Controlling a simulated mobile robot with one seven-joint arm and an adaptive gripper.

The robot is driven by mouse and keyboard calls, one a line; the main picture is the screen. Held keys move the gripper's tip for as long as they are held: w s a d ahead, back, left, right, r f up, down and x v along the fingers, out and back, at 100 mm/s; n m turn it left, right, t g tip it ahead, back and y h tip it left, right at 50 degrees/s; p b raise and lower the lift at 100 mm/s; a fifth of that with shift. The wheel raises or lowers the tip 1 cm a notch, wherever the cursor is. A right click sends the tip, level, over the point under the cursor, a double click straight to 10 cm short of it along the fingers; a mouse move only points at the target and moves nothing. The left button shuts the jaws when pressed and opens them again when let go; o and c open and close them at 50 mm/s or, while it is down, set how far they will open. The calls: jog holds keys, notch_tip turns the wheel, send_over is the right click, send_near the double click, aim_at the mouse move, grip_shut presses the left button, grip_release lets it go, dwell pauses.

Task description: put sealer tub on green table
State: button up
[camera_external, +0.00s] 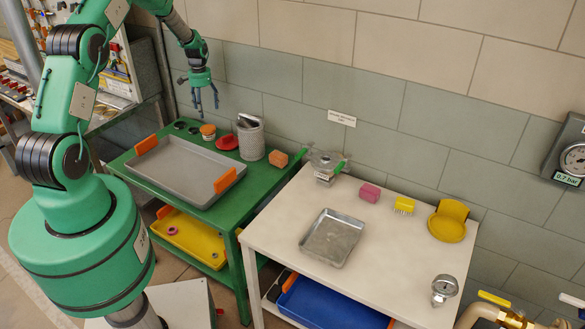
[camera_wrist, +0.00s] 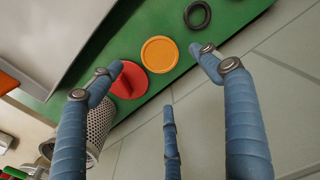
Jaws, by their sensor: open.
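A small tub with an orange lid (camera_external: 208,131), likely the sealer tub, stands upright on the green table (camera_external: 231,227), near its back edge by the wall. In the wrist view its round orange lid (camera_wrist: 160,54) shows from above, between a red disc with a handle (camera_wrist: 128,80) and a black ring (camera_wrist: 197,15). My gripper (camera_external: 206,98) hangs above the back of the green table, fingers pointing down, apart from the tub. Its blue fingers also show spread and empty in the wrist view (camera_wrist: 168,100).
A grey tray with orange handles (camera_external: 185,168) fills much of the green table. A perforated metal can (camera_external: 250,138) and orange block (camera_external: 278,158) stand right of the red disc.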

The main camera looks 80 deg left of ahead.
jog(key=w+d+r+m, duration=0.1)
jog(key=w+d+r, duration=0.4)
jog(key=d+r, duration=0.35)
jog(key=w+d+r+m+t+y, duration=0.1)
jog(key=w+d+r, duration=0.55)
jog(key=r, duration=0.25)
jog(key=w+d+r+m, duration=0.1)
jog(key=w+d+r, duration=0.3)
jog(key=d+r, duration=0.4)
jog(key=w+d+r+m, duration=0.1)
jog(key=w+d+r, duration=0.1)
jog(key=d+r, duration=0.85)
jog(key=s+d+r+m+t, duration=0.1)
jog(key=s+d+r, duration=0.15)
jog(key=d, duration=0.55)
jog(key=s+d+r+m+t, duration=0.1)
jog(key=s+d+r, duration=0.15)
jog(key=d, duration=0.55)
jog(key=s+d+r+t, duration=0.1)
jog(key=s+d+r, duration=0.15)
jog(key=d, duration=0.55)
jog(key=s+d+r+m+t+h, duration=0.1)
jog(key=s+d+m, duration=0.2)
jog(key=s+d, duration=1.2)
jog(key=shift+d+r+t, duration=0.15)
jog(key=shift+d+t, duration=0.15)
jog(key=shift+d, duration=0.4)
